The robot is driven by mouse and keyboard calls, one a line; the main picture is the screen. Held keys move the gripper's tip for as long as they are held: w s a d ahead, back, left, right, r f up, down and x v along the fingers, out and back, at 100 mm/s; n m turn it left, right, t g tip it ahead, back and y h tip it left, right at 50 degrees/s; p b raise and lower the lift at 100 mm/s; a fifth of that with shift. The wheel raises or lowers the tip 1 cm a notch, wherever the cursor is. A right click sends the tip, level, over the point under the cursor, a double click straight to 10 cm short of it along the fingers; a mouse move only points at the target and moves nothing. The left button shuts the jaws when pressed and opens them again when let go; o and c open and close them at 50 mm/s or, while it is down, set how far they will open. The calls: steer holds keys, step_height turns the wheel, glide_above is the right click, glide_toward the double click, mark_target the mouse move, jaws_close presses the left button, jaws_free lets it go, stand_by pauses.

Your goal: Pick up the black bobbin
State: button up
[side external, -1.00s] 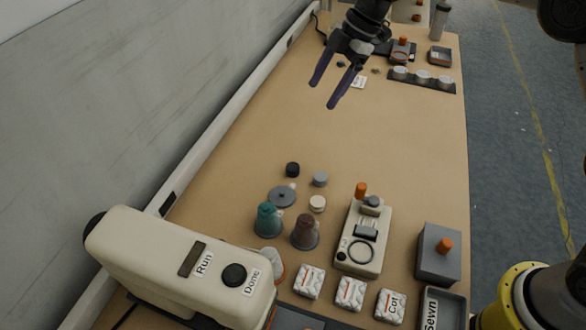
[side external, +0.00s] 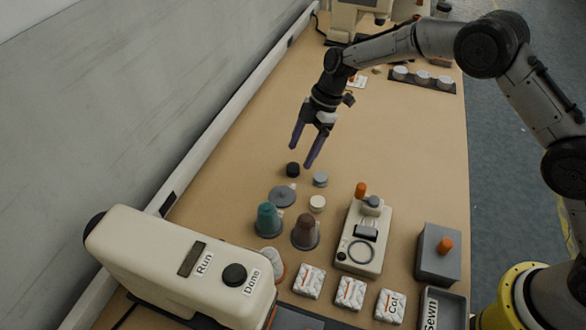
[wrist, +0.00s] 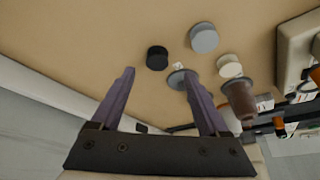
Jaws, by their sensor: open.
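The black bobbin (side external: 293,169) is a small dark cylinder standing on the tan table, behind the grey disc and left of the grey bobbin. In the wrist view the black bobbin (wrist: 157,58) lies beyond my fingertips, between their lines. My gripper (side external: 301,156) is open and empty, its two purple fingers pointing down above the table close to the black bobbin. In the wrist view my gripper (wrist: 160,74) shows both fingers spread apart with nothing between them. No part of the bobbin is hidden.
A grey bobbin (side external: 320,179), a white bobbin (side external: 317,203) and a grey disc (side external: 282,196) stand close by. Teal (side external: 268,220) and brown (side external: 305,232) cones are nearer the camera. A cream machine (side external: 190,265) fills the front left.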

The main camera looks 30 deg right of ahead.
mark_target(293, 166)
steer(key=x, duration=0.4)
steer(key=shift+w+a+f, duration=0.1)
steer(key=shift+w+f, duration=0.15)
steer(key=shift+f, duration=0.15)
jaws_close()
